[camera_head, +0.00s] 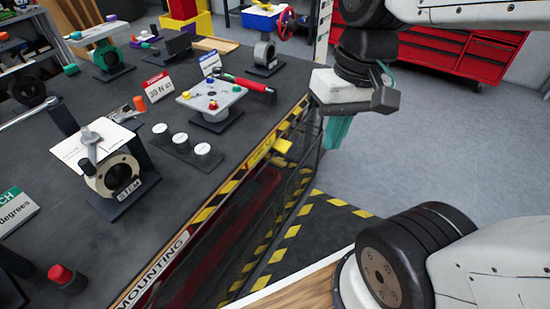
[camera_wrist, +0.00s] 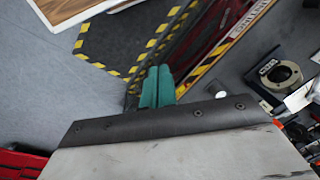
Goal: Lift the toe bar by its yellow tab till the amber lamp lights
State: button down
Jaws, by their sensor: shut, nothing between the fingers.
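A small yellow tab (camera_head: 284,146) sticks out from the bench's front side, just below the striped edge, in the head view. I take it for the toe bar's tab; I cannot clearly make out the bar itself. My gripper (camera_head: 333,145) points down to the right of the tab, apart from it, over the floor side. Its teal fingers are together and empty. The shut fingers also show in the wrist view (camera_wrist: 158,72), where I cannot pick out the tab. I cannot tell which item is the amber lamp, or whether it is lit.
The dark bench (camera_head: 200,190) carries valve bodies, signs and a grey plate with a red-handled tool (camera_head: 245,85). Its front edge has yellow-black stripes. A striped floor mat (camera_head: 310,235) lies below. A red tool cabinet (camera_head: 440,50) stands behind. The grey floor right of the bench is clear.

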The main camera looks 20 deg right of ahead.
jog(key=w+f+m+y, duration=0.5)
jog(key=w, duration=0.3)
jog(key=w+f+m+y, duration=0.5)
jog(key=w+f, duration=0.1)
jog(key=w, duration=0.3)
jog(key=w+d+f+m+t, duration=0.4)
jog(key=d+f+m, duration=0.15)
jog(key=f, duration=0.25)
jog(key=w+d+f+m+t, duration=0.4)
jog(key=w+f+m, duration=0.15)
jog(key=f, duration=0.25)
jog(key=s+d+f+m+t+h, duration=0.1)
jog(key=d+f+m+t+h, duration=0.15)
jog(key=f, duration=0.35)
jog(key=s+d+f+m+t+h, duration=0.1)
jog(key=d+f+m, duration=0.3)
jog(key=f, duration=0.3)
jog(key=shift+m, duration=0.25)
jog(key=x, duration=0.3)
jog(key=r+x, duration=0.1)
jog(key=x, duration=0.2)
jog(key=w+r+x, duration=0.1)
jog(key=x, duration=0.2)
jog(key=shift+w+f, duration=0.1)
jog(key=shift+r, duration=0.85)
